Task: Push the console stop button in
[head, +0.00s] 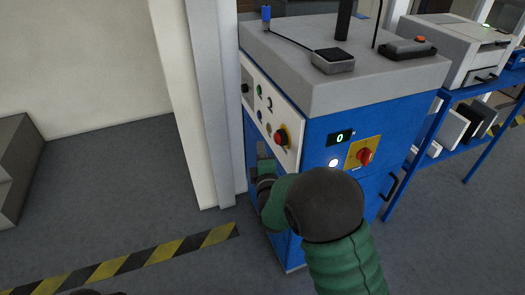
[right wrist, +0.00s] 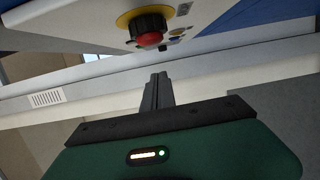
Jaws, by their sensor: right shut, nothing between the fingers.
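The console stop button (head: 282,137) is a red knob with a black collar on a yellow ring, on the white sloping panel of the blue console (head: 325,125). In the right wrist view the stop button (right wrist: 150,39) shows large, above the fingertips in the picture. My right gripper (right wrist: 158,78) is shut and empty, its fingers together, apart from the button. In the head view the right hand is below the panel, partly hidden by my own forearm; its fingertips are hard to make out.
Smaller knobs and lamps sit farther along the white panel (head: 265,107). A red rotary switch (head: 365,156) on a yellow plate is on the front face. A grey-white column (head: 213,100) stands close left of the console.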

